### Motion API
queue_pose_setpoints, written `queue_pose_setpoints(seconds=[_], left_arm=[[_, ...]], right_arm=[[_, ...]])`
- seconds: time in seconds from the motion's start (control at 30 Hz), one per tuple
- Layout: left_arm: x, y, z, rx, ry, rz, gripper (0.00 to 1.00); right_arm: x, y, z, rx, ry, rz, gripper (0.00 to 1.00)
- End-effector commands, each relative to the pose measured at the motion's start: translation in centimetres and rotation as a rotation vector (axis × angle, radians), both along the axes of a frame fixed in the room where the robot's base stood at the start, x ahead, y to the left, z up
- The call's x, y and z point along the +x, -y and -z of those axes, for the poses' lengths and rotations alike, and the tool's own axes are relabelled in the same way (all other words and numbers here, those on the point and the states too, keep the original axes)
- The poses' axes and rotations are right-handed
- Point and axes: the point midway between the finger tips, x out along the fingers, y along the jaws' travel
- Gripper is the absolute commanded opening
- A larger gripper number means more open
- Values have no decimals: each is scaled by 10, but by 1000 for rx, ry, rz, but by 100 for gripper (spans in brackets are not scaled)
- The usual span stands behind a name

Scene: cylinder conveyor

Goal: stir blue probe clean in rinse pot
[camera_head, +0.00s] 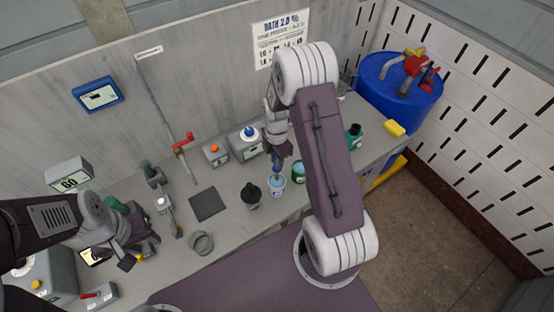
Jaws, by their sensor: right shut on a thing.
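My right gripper (279,148) is shut on the blue probe (278,163), which points down. The probe's lower end is at the mouth of a small pale pot with blue in it (276,187), seemingly the rinse pot. How deep the tip sits is hidden. My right arm covers part of the view just right of them. My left gripper (137,256) is at the lower left over the bench, far from the pot; its fingers are too small and cluttered to read.
A dark bottle (251,195) stands close left of the pot, and a green-rimmed pot (299,173) close right. Behind is a grey device with a blue-topped knob (249,143). A dark square pad (208,204) lies left. A blue drum (398,85) stands at the back right.

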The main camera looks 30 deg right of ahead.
Motion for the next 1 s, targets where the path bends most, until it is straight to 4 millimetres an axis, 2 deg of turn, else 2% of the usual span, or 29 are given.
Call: queue_pose_setpoints(seconds=[1.0], left_arm=[[0, 0, 45, 0, 0, 0, 36]], right_arm=[[0, 0, 60, 0, 0, 0, 0]])
